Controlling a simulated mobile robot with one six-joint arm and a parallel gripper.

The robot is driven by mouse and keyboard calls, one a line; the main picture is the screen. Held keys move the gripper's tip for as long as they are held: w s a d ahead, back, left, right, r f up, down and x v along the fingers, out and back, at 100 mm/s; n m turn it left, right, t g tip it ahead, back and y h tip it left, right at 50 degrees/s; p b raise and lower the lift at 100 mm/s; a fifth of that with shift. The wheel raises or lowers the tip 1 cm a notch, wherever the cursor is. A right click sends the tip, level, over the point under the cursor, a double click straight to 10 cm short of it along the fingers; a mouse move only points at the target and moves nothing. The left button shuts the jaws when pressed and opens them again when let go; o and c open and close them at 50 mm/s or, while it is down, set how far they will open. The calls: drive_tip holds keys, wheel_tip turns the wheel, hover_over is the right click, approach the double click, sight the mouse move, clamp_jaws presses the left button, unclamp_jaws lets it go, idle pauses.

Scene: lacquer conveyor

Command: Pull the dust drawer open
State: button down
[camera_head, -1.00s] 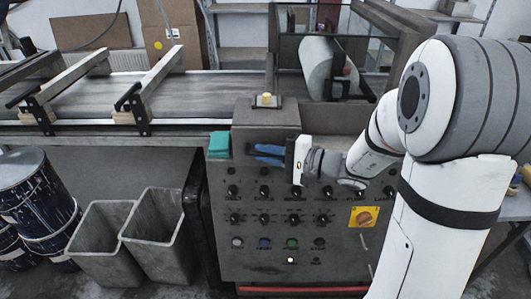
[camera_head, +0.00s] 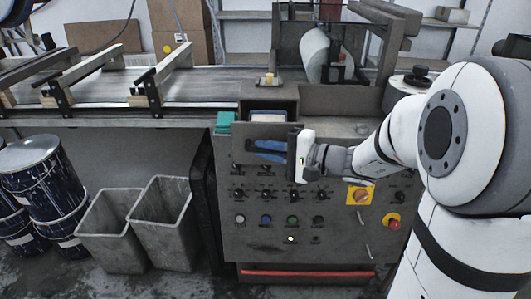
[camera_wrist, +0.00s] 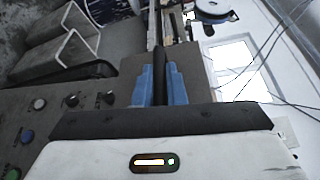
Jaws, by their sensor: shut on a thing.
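The dust drawer (camera_head: 242,142) is a dark grey box in the upper part of the grey control cabinet. It stands out from the cabinet, and its open top shows a pale inside. My gripper (camera_head: 256,150) is at the drawer's front, its blue fingers shut on the drawer handle. The handle is mostly hidden by the fingers in the head view. In the wrist view the gripper (camera_wrist: 160,85) has its blue fingers on both sides of a dark upright piece, which appears to be the handle (camera_wrist: 161,72).
Two grey bins (camera_head: 163,222) and blue drums (camera_head: 42,183) stand on the floor at left.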

drive_tip(key=c, duration=1.5)
unclamp_jaws()
drive_tip(key=v, duration=0.8)
